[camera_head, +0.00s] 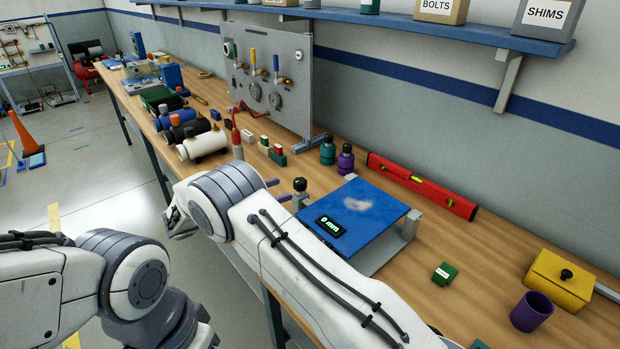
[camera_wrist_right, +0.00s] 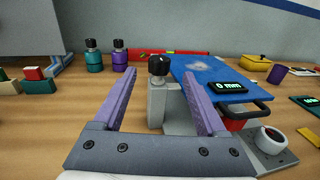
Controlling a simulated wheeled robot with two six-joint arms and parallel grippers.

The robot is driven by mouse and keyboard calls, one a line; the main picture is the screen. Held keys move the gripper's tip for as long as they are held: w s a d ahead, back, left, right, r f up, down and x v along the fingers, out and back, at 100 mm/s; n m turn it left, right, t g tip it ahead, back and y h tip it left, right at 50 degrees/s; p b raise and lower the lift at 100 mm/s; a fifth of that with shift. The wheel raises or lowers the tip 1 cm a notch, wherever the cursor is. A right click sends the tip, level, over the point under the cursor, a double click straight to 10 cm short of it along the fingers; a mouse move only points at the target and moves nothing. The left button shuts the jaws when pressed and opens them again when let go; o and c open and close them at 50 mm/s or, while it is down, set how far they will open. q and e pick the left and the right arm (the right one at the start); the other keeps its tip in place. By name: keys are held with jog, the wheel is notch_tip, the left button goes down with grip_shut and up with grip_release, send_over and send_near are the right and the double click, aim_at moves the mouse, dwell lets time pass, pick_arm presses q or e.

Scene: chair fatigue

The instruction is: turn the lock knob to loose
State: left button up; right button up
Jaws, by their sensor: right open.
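The lock knob (camera_head: 300,184) is black and sits on top of a grey post (camera_wrist_right: 156,105) at the left edge of the blue plate (camera_head: 365,210). It also shows in the right wrist view (camera_wrist_right: 158,66). Its setting cannot be read. My right gripper (camera_head: 279,190) is open and empty, with its purple fingers pointing at the knob. In the right wrist view the knob shows between the two fingers, apparently just beyond their tips, with no visible contact. The display (camera_head: 330,226) on the blue plate reads 0 mm. My left arm is at the lower left, its gripper out of view.
A teal bottle (camera_head: 327,150) and a purple bottle (camera_head: 345,159) stand behind the knob. A red level (camera_head: 420,185) lies along the wall. A yellow box (camera_head: 558,280) and a purple cup (camera_head: 531,311) stand at right. Small coloured blocks (camera_head: 272,150) lie left of the bottles.

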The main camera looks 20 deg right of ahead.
aim_at(306, 180)
jog(key=d+p, duration=0.1)
jog(key=d, duration=0.2)
jog(key=w+d+p, duration=0.1)
jog(key=d, duration=0.2)
jog(key=d+p, duration=0.1)
jog(key=d, duration=0.2)
jog(key=shift+w, duration=0.2)
jog(key=shift+w+d, duration=0.15)
jog(key=shift+d, duration=0.5)
grip_shut()
